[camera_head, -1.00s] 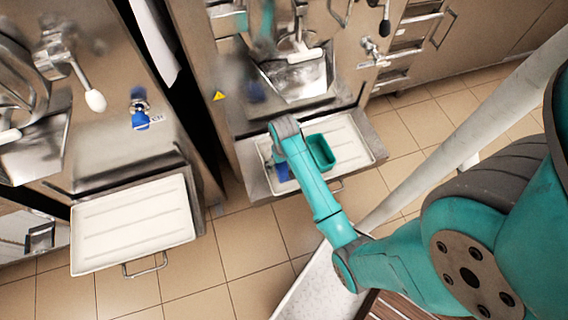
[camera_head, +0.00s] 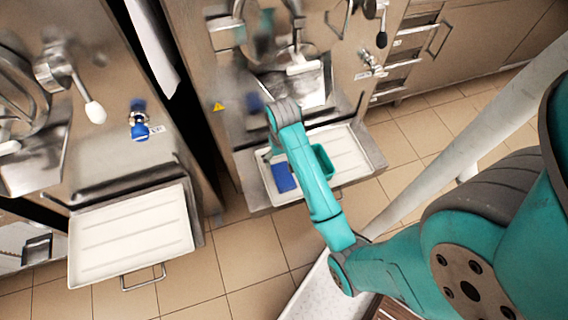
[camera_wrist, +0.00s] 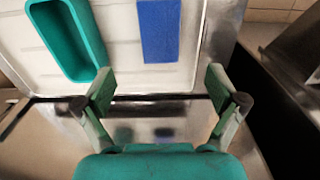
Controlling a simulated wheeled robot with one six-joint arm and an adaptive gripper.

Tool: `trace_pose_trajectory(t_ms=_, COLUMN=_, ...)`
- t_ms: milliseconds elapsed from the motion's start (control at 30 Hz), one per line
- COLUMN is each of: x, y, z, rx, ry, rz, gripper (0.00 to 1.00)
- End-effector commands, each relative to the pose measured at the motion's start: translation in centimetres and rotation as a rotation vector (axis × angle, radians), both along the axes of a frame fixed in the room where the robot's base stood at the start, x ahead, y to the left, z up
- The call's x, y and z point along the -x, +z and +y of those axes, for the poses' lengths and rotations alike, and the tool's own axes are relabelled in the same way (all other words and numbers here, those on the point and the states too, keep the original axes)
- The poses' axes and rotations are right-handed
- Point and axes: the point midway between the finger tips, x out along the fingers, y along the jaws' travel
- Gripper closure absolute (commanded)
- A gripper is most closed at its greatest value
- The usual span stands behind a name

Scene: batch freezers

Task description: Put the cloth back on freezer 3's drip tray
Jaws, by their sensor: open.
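A flat blue rectangle, which looks like the cloth (camera_head: 284,178), lies on the white drip tray (camera_head: 350,149) of the middle freezer. In the wrist view the cloth (camera_wrist: 159,30) lies flat on the tray (camera_wrist: 115,25), close to its edge. My gripper (camera_wrist: 159,88) is open and empty, its two fingers spread apart beyond the tray edge nearest it in the picture. The cloth is ahead of the gap between the fingers, not between them. In the head view my arm hides most of the gripper.
A teal open container (camera_head: 322,160) stands on the same tray, beside the cloth; it also shows in the wrist view (camera_wrist: 68,38). Another freezer at left has an empty white tray (camera_head: 131,236). The freezer's steel front and spout (camera_head: 303,85) rise behind the cloth's tray.

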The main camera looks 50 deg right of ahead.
Motion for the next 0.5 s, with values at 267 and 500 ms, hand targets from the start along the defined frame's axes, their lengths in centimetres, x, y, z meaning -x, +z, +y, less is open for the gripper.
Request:
trace_pose_trajectory(t_ms=267, x=0.2, y=0.1, z=0.3, rx=0.004, ry=0.005, rz=-0.007, gripper=0.05)
trace_pose_trajectory(t_ms=500, x=2.2, y=-3.6, z=3.7, rx=0.063, ry=0.074, rz=-0.130, gripper=0.05)
